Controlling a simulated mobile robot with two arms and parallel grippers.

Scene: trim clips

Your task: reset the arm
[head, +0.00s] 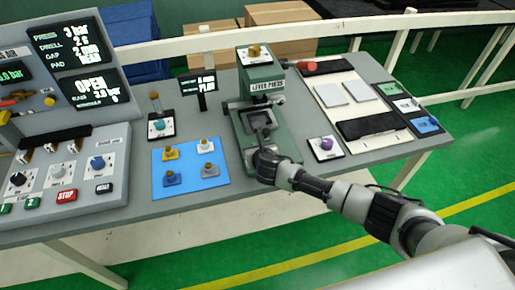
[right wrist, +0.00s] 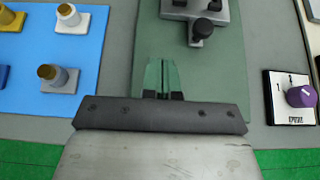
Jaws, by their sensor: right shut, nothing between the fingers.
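My right arm comes in from the lower right in the head view. Its gripper (head: 266,160) is low at the front of the green lever press (head: 262,75). In the right wrist view my right gripper (right wrist: 163,92) is shut with nothing between its fingers, over the green press base (right wrist: 220,85). I cannot tell whether the fingers touch the base. My left gripper is not in view.
A blue mat (head: 212,183) with several clips lies left of the press. A purple knob (head: 326,143) is to the right. A control panel (head: 70,180) with displays stands at the left. A white tray (head: 375,112) with pads lies at the right.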

